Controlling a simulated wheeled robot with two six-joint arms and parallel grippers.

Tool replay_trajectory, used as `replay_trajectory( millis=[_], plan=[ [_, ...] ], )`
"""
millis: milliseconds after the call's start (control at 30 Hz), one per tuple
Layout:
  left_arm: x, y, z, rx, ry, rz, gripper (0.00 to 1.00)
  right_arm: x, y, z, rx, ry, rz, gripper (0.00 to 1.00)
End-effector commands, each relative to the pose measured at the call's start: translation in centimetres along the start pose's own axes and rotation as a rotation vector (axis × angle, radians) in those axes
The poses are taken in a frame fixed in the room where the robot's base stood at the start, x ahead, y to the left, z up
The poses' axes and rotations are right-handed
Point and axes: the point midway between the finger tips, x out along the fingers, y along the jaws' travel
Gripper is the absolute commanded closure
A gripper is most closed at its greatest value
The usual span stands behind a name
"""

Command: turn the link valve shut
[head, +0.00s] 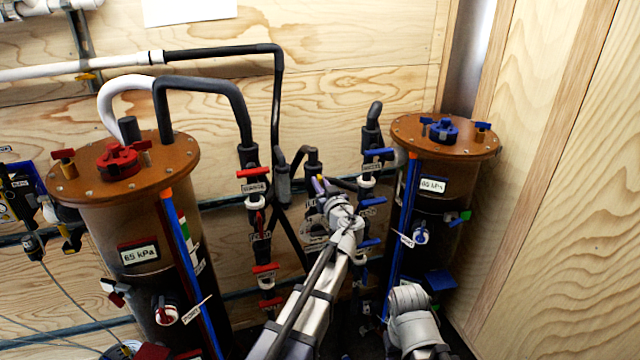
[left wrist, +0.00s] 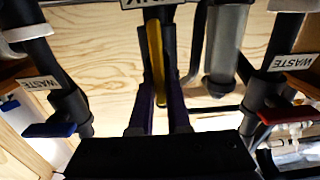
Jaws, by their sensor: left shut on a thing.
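The link valve's yellow handle (left wrist: 157,65) stands upright in the left wrist view, running along the dark pipe behind it. A partly cut-off, upside-down label (left wrist: 150,3) sits above it. My left gripper (left wrist: 161,100) has its two dark purple fingers closed on either side of the handle's lower end. In the head view my left gripper (head: 321,187) is at the middle pipework between the two tanks, and only a bit of yellow shows there. My arm hides much of the valve body in that view. My right gripper's fingers do not show; only a pale arm part is at lower right.
The left tank (head: 100,215) has red fittings and a 65 kPa display; the right tank (head: 462,165) has blue ones. Red-handled valves (head: 252,189) and blue-handled valves (head: 373,201) line pipes close on both sides. A plywood wall (head: 350,40) stands behind.

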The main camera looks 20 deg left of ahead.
Motion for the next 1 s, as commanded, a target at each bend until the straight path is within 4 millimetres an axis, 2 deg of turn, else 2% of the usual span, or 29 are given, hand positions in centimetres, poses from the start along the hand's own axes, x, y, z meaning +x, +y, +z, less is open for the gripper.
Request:
replay_trajectory(
  millis=[633,1000],
  plan=[
    [-0.01,0.06,0.02,0.026,0.000,0.000,1.00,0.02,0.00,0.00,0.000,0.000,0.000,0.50],
    [-0.02,0.65,0.15,0.276,0.000,0.000,1.00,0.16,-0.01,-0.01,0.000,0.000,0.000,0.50]
  ],
)
